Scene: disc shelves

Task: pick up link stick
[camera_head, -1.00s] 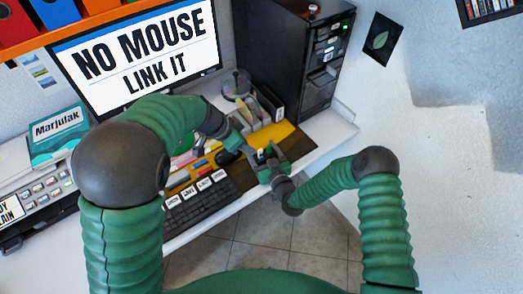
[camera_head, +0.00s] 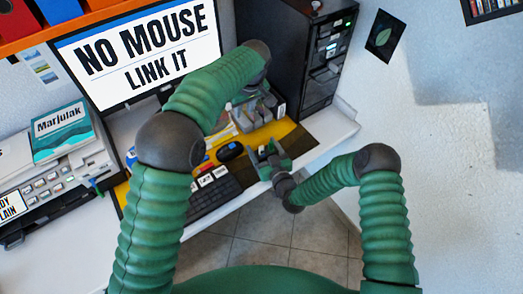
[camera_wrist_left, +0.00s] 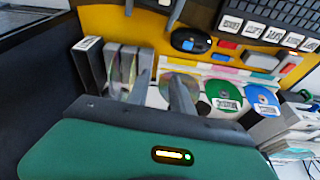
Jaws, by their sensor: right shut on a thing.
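My right gripper (camera_head: 270,156) is over the front edge of the desk, shut on a small pale thing (camera_head: 264,149). This may be the link stick, but it is too small to be sure. The right gripper also shows at the top edge of the left wrist view. My left gripper (camera_wrist_left: 164,80) is raised near the dark tower, over the disc holder.
A black mouse (camera_head: 230,151) lies on the yellow mat (camera_head: 284,131) behind the keyboard (camera_head: 215,197). Upright grey disc cases (camera_wrist_left: 122,66) and loose discs (camera_wrist_left: 222,94) lie below the left gripper. A dark tower (camera_head: 290,55) stands at the back right.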

